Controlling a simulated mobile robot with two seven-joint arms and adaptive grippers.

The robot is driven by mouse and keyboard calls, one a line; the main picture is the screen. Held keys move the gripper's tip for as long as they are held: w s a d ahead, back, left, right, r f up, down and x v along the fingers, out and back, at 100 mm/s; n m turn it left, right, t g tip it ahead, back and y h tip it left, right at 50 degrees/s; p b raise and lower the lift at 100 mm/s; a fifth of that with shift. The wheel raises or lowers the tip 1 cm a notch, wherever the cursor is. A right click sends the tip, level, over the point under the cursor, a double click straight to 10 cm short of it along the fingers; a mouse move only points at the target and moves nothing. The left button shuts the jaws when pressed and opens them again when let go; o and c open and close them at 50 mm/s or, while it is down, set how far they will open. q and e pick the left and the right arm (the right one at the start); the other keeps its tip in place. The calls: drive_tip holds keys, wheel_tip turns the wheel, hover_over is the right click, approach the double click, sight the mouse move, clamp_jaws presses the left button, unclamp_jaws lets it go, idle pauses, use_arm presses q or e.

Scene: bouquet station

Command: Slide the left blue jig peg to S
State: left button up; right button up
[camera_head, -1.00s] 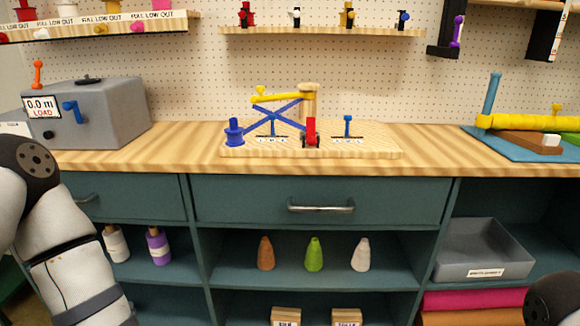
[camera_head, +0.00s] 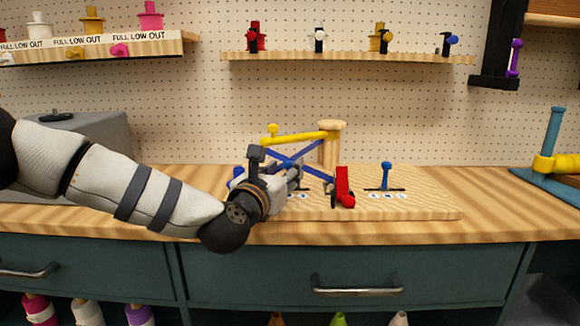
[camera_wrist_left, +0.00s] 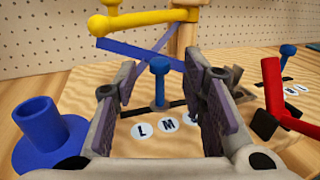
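The left blue jig peg (camera_wrist_left: 160,70) stands upright in a dark slot in the wooden board, near the middle of the slot. Letter discs L (camera_wrist_left: 142,130), M (camera_wrist_left: 168,124) and S (camera_wrist_left: 194,120) lie in front of it; a finger partly covers S. My left gripper (camera_wrist_left: 161,80) is open, one finger on each side of the peg in this view, with gaps to both; I cannot tell how far beyond the fingertips the peg stands. My right gripper is not in view.
A second blue peg (camera_head: 385,175) stands in its slot to the right. A red lever (camera_head: 343,186) is close right of the gripper. A yellow arm (camera_head: 300,136) and blue crossed bars stand behind. A blue cup-like post (camera_wrist_left: 42,125) is at the left.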

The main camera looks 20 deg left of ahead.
sight(288, 167)
use_arm(q)
drive_tip(key=shift+w, duration=1.95)
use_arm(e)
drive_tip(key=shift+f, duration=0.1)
use_arm(q)
clamp_jaws()
drive_tip(key=shift+d, duration=0.1)
drive_tip(key=d, duration=0.1)
drive_tip(key=d+b, duration=0.1)
drive_tip(key=d, duration=0.1)
drive_tip(key=shift+w+f, duration=0.2)
drive_tip(key=shift+w, duration=0.2)
drive_tip(key=shift+d+r, duration=0.1)
drive_tip(key=shift+r, duration=0.1)
drive_tip(key=shift+c, duration=0.9)
unclamp_jaws()
drive_tip(key=shift+o, duration=0.9)
drive_tip(key=shift+d, duration=0.1)
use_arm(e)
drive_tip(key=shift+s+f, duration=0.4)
